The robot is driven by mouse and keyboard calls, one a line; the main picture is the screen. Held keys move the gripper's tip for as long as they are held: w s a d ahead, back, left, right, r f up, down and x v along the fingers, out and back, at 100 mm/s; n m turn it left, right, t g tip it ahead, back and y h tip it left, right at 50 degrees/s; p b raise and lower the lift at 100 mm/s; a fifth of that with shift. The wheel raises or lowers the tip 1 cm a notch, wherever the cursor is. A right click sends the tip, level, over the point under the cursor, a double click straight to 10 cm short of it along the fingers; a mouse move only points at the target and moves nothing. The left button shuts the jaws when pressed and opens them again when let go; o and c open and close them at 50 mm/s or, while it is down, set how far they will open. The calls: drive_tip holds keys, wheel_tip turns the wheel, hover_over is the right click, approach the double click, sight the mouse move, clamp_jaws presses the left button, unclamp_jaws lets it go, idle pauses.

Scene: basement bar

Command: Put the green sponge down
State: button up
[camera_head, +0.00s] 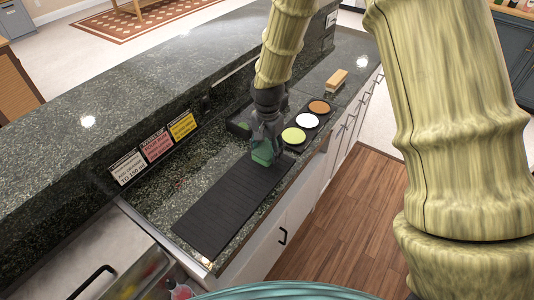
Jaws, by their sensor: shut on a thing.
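My gripper (266,136) points down over the far end of the black mat (228,208) on the dark granite counter. It is shut on the green sponge (263,156), which shows just below the fingers. The sponge is at or very near the mat's far end; I cannot tell whether it touches the mat. The fingers hide the sponge's upper part.
Beyond the gripper, a black tray (303,134) holds green, white and brown round pieces. A wood-backed block (337,80) lies farther along the counter. Coloured signs (157,144) line the raised ledge at left. The near mat is clear.

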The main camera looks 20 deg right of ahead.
sight(267, 156)
drive_tip(key=shift+f+p, duration=0.85)
drive_tip(key=shift+f, duration=0.95)
drive_tip(key=shift+f, duration=0.1)
drive_tip(key=o, duration=1)
drive_tip(key=shift+o, duration=0.2)
drive_tip(key=shift+r+b, duration=1.85)
drive_tip(key=shift+r, duration=4.3)
